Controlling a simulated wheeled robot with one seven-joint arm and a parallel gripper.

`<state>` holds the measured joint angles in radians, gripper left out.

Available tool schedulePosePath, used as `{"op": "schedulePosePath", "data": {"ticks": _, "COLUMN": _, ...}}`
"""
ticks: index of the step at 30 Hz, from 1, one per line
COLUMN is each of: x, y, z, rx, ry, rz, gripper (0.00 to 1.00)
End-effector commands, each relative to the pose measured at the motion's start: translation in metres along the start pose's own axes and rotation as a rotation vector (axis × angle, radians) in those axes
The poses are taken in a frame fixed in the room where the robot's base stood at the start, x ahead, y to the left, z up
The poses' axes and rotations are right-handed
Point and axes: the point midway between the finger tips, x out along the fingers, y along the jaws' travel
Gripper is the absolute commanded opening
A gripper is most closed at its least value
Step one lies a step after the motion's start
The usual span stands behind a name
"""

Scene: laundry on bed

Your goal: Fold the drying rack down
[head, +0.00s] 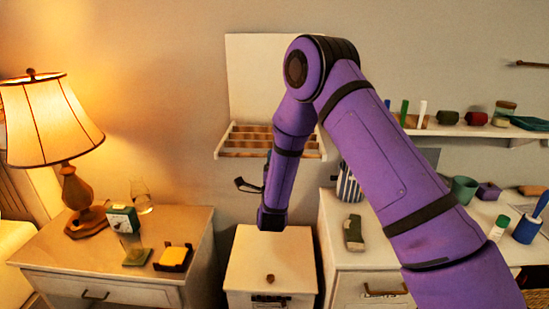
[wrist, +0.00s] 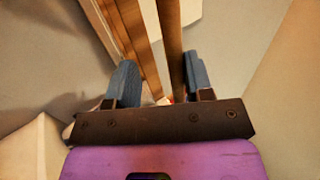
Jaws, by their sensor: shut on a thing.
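The drying rack is on the wall in the head view. It has a tall white back panel (head: 262,75) and a slatted wooden frame (head: 235,142) that stands out from the panel's lower part. My arm covers its right part. In the wrist view, wooden bars of the rack (wrist: 172,45) run between and beside the two blue-grey fingers of my gripper (wrist: 161,82). My gripper is shut on the rack's wooden frame; the exact contact is hard to see. In the head view my gripper is mostly hidden by my arm.
A white cabinet (head: 270,258) stands below the rack. A nightstand (head: 110,240) with a lit lamp (head: 48,120) and small items is at left. A cluttered dresser (head: 345,270) and a wall shelf (head: 465,130) with jars are at right.

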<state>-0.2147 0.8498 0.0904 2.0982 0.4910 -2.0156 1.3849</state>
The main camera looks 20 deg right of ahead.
Motion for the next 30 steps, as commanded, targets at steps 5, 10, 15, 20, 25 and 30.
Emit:
{"op": "schedulePosePath", "data": {"ticks": 5, "x": 0.0, "y": -0.003, "z": -0.001, "rx": 0.004, "ry": 0.0, "rz": -0.001, "gripper": 0.4}}
{"op": "schedulePosePath", "data": {"ticks": 10, "x": 0.001, "y": -0.005, "z": -0.003, "rx": 0.005, "ry": 0.001, "rz": -0.006, "gripper": 0.4}}
{"op": "schedulePosePath", "data": {"ticks": 15, "x": -0.002, "y": -0.005, "z": -0.002, "rx": 0.004, "ry": -0.001, "rz": -0.007, "gripper": 0.4}}
{"op": "schedulePosePath", "data": {"ticks": 20, "x": -0.013, "y": -0.004, "z": 0.0, "rx": 0.004, "ry": -0.003, "rz": -0.004, "gripper": 0.4}}
{"op": "schedulePosePath", "data": {"ticks": 25, "x": -0.026, "y": -0.006, "z": 0.0, "rx": 0.005, "ry": -0.002, "rz": -0.008, "gripper": 0.4}}
{"op": "schedulePosePath", "data": {"ticks": 30, "x": -0.046, "y": -0.005, "z": 0.0, "rx": 0.004, "ry": -0.003, "rz": -0.004, "gripper": 0.4}}
